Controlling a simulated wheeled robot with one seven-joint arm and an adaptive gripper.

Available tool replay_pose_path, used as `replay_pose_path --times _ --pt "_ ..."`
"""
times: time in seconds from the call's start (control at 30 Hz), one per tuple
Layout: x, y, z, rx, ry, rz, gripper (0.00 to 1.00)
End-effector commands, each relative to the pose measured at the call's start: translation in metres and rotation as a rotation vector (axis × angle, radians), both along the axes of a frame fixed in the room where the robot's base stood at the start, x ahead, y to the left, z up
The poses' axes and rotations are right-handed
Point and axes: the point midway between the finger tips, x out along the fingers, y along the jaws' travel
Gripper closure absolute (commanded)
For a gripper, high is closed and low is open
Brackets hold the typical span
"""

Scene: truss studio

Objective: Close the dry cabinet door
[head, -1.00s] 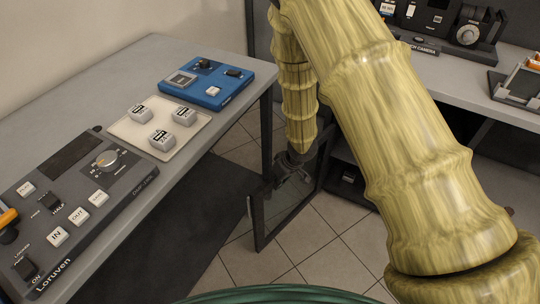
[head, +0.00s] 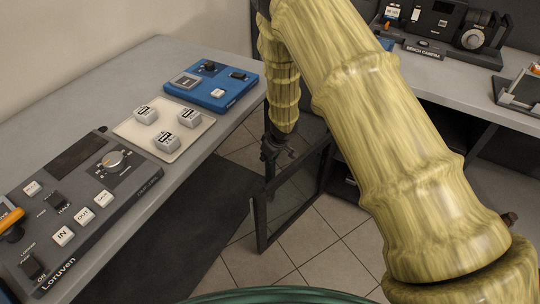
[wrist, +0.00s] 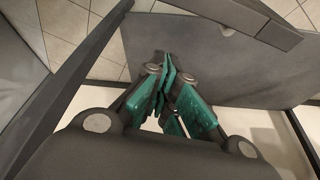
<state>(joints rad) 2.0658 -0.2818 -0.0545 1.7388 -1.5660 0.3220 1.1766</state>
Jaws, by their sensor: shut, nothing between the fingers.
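The cabinet door (head: 290,196) is a dark-framed clear pane that stands open, jutting out over the tiled floor below bench level. A small handle-like part shows on its left upright. My gripper (head: 275,158) points down beside the upper left part of the door frame. Whether it touches the frame I cannot tell. In the wrist view my gripper (wrist: 168,92) has its teal finger pads together, with nothing between them. Dark frame bars cross the wrist view, but which one belongs to the door is unclear. My arm hides most of the cabinet body.
A grey table (head: 205,62) on the left carries a control panel (head: 75,215), a white tray (head: 207,122) with white blocks and a blue panel (head: 212,88). A bench with camera gear (head: 440,30) stands at the right. Tiled floor (head: 320,250) in front of the door is clear.

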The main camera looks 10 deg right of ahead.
Motion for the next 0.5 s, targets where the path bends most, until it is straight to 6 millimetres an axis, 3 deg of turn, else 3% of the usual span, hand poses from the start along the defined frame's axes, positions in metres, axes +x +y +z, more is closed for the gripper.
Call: replay_pose_path --times 0.23,0.5 --pt "0.007 0.007 -0.028 0.001 0.001 -0.001 1.00" --pt "-0.012 -0.010 -0.027 0.000 0.000 -0.001 1.00"
